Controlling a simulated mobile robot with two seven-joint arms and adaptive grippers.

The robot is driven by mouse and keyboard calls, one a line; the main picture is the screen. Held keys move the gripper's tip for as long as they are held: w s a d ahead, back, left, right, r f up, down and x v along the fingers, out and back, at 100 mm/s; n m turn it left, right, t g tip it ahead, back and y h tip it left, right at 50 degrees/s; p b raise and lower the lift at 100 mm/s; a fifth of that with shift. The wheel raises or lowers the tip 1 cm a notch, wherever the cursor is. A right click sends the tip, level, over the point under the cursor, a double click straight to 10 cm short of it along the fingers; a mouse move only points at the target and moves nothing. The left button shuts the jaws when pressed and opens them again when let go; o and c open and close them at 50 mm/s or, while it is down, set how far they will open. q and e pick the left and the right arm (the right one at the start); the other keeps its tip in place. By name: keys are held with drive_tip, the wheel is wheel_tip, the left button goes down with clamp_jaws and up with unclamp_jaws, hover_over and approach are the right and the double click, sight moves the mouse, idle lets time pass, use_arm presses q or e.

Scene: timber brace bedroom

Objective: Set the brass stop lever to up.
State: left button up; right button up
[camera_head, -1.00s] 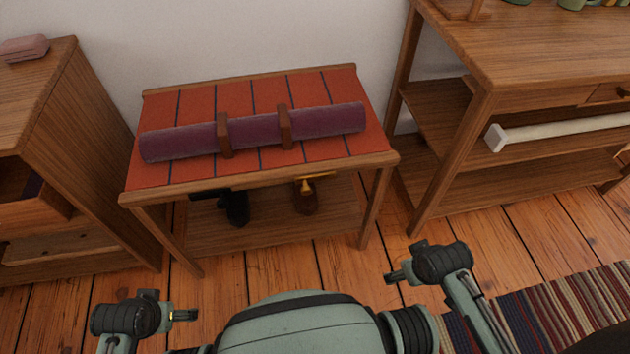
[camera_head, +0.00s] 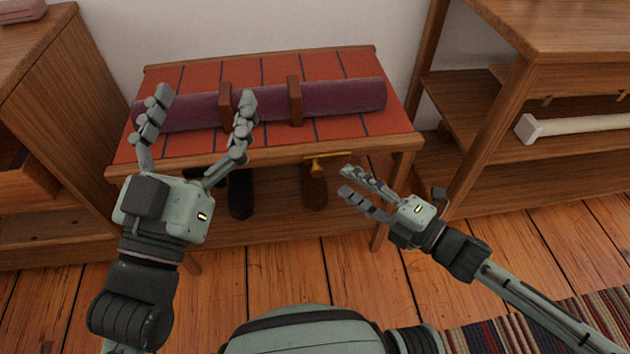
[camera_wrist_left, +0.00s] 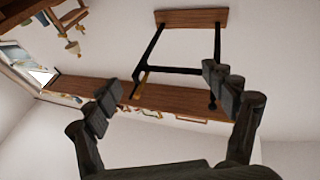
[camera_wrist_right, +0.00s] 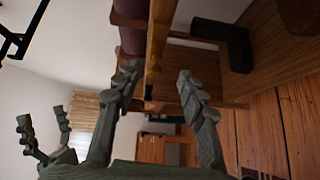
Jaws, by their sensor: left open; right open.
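The brass stop lever (camera_head: 328,158) shows in the head view at the bench's front edge, right of centre. Its arm lies roughly level across the picture, with a small knob-like part below. My right gripper (camera_head: 346,182) is open and empty, fingertips close to the lever's right end; contact cannot be told. My left gripper (camera_head: 202,102) is open and empty, raised in front of the purple roll. The lever is not seen in the left wrist view.
Dark boots (camera_head: 241,192) and a brown one (camera_head: 314,190) stand underneath. A cabinet (camera_head: 60,110) stands left, a desk (camera_head: 500,120) right. A striped rug (camera_head: 500,335) lies front right.

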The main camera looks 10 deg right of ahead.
sight(321, 174)
drive_tip(key=shift+n+y, duration=0.6)
drive_tip(key=shift+n, duration=0.2)
drive_tip(key=x, duration=0.5)
drive_tip(key=s+a+x, duration=0.1)
drive_tip(key=x, duration=0.1)
drive_tip(key=shift+w+a+r+b, duration=0.1)
drive_tip(key=shift+w+a+b, duration=0.05)
drive_tip(key=shift+a+b, duration=0.2)
use_arm(q)
drive_tip(key=r+t, duration=0.1)
drive_tip(key=s+r, duration=0.1)
drive_tip(key=r, duration=0.1)
drive_tip(key=shift+s+a+r+t+h, duration=0.2)
drive_tip(key=shift+t+h, duration=0.1)
drive_tip(key=shift+t, duration=0.1)
use_arm(e)
clamp_jaws()
